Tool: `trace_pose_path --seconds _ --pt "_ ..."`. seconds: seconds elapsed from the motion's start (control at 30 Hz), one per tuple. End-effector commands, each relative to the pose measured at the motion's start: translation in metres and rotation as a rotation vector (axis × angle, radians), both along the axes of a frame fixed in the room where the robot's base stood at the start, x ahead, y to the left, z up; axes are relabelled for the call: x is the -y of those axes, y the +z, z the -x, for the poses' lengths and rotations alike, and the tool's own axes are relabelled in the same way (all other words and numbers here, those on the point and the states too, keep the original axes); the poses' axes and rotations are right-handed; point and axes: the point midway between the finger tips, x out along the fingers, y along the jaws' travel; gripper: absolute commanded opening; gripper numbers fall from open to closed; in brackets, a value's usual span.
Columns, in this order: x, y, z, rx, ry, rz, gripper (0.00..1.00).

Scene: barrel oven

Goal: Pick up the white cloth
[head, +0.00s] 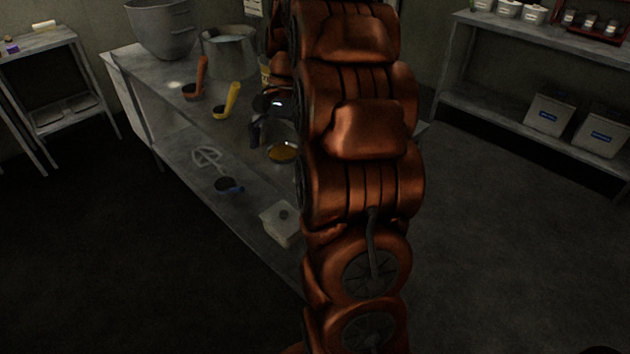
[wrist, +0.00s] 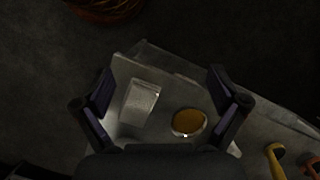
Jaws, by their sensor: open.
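In the wrist view, a pale, roughly rectangular folded piece, which looks like the white cloth (wrist: 141,102), lies on the metal table top (wrist: 122,72). My gripper (wrist: 163,92) is open, with its dark fingers spread apart above the table. The cloth lies between the finger lines in the picture, nearer the left finger, and nothing is held. How high the fingers are above it I cannot tell. In the head view my arm covers that end of the table, and the cloth is not visible there.
A round dish with amber contents (wrist: 188,122) lies right of the cloth; the head view shows it too (head: 283,152). Ladles with orange (head: 201,75) and yellow (head: 232,98) handles and a large pot (head: 229,50) stand further along. A lidded box (head: 281,223) is on the lower shelf.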

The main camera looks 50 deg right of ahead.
Motion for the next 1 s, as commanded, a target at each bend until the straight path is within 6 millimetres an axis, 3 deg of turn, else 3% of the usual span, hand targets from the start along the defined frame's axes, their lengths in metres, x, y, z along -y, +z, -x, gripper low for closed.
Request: trace_pose_path --seconds 0.03,0.2,0.43,0.63,1.0 --pt "0.02 -0.014 -0.004 -0.011 -0.057 -0.01 0.97" --pt "0.08 -0.034 -0.011 -0.028 -0.231 -0.031 0.97" --pt "0.139 -0.058 -0.006 -0.054 -0.4 -0.053 0.97" --pt "0.157 -0.065 -0.002 -0.063 -0.454 -0.061 0.97" --pt "0.148 -0.085 -0.001 -0.067 -0.456 -0.063 0.97"
